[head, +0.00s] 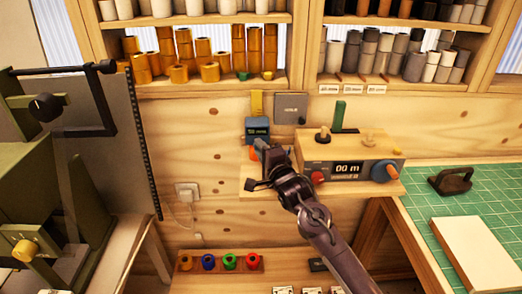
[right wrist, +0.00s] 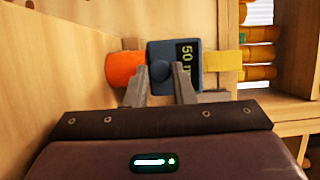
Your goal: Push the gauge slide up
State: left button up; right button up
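The gauge slide is a blue block (head: 257,128) with a dark display and a round knob (right wrist: 160,73). It sits on a yellow upright strip (head: 257,103) on the wooden wall. In the right wrist view the blue slide (right wrist: 207,58) appears turned sideways, with its display reading 50 and the rest partly covered. An orange roll (right wrist: 125,70) is just below the slide. My right gripper (right wrist: 161,84) is open, its two fingers apart on either side of the knob; I cannot tell whether they touch it. My left gripper is not in view.
A wooden box with a display (head: 346,168), a red button and blue dial stands close right of my right arm. A grey wall plate (head: 291,109) is right of the gauge. Shelves of rolls (head: 200,60) are above. A green machine (head: 50,170) stands left.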

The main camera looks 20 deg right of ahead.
aim_at(261, 126)
grip_shut()
notch_tip(261, 126, up, 8)
jog(key=p, duration=0.6)
jog(key=shift+r, duration=0.1)
jog(key=o, duration=0.6)
grip_release()
jog(key=shift+o, duration=0.4)
